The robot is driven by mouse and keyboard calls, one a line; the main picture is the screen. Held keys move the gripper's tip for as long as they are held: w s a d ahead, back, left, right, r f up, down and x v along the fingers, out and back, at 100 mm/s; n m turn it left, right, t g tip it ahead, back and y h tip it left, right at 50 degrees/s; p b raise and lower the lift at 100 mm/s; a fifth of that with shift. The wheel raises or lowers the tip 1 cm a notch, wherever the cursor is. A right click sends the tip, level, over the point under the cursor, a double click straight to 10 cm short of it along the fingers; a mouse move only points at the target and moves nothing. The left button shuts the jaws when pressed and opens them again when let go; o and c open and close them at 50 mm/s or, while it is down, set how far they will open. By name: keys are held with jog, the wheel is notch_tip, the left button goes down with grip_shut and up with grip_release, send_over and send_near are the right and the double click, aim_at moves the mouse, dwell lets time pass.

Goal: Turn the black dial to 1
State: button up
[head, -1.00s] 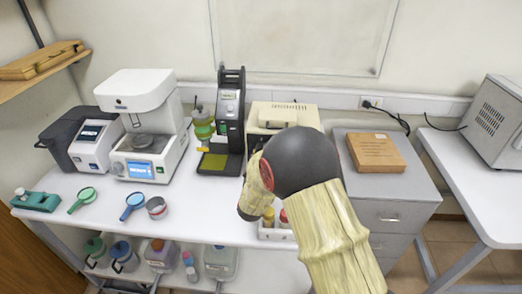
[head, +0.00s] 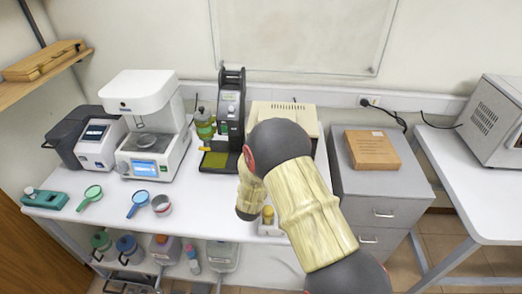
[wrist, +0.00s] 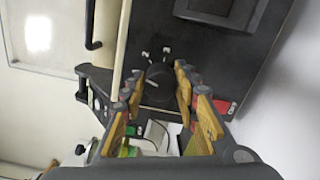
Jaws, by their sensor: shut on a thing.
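The black dial (wrist: 159,84) is a round knob on a dark front panel (wrist: 205,50), with small white marks beside it. It shows in the wrist view between my fingertips. My gripper (wrist: 156,88) has yellow-and-grey fingers on either side of the dial and is shut on it. The number that the dial points to is too small to read. In the head view my arm hides the gripper and the dial. A beige machine (head: 302,110) stands behind my arm there.
A black instrument (head: 231,108) stands left of my arm, and a white machine (head: 140,90) further left. A grey cabinet (head: 380,190) with a brown box (head: 372,150) is at the right.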

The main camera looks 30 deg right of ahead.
jog(key=shift+a+n+p, duration=0.1)
jog(key=shift+n+p, duration=0.55)
jog(key=shift+n, duration=0.95)
jog(key=shift+f+n, duration=0.1)
jog(key=shift+n, duration=0.2)
jog(key=o, duration=1.1)
jog(key=shift+o, duration=0.3)
jog(key=v, duration=1.2)
jog(key=shift+w, duration=0.1)
